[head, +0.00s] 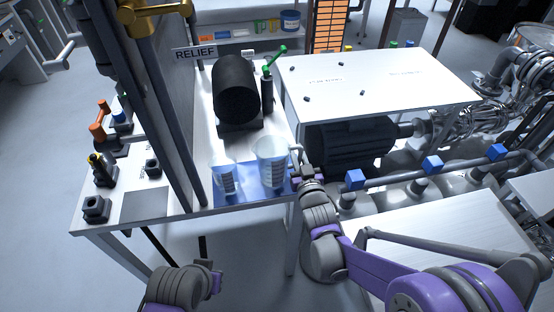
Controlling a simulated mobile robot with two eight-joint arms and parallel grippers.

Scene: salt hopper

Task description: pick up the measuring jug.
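The measuring jug (268,163) is a tall clear vessel with printed markings and a pale handle (296,157) on its right side. It stands upright on a blue mat (238,195) near the front of the white bench. A smaller clear beaker (224,180) with markings stands just left of it. My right gripper (302,174) is at the jug's right side, close below the handle. The fingers are small and dark, so contact and opening are unclear. My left arm's grey wrist shows at the bottom, well short of the bench; its fingers are not discernible.
A black cylinder (237,88) on a stand and a green-handled valve (268,85) stand behind the jug. Dark vertical pipes (172,110) rise left of the beaker. A black motor (350,143) and blue-capped pipework (432,165) lie to the right.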

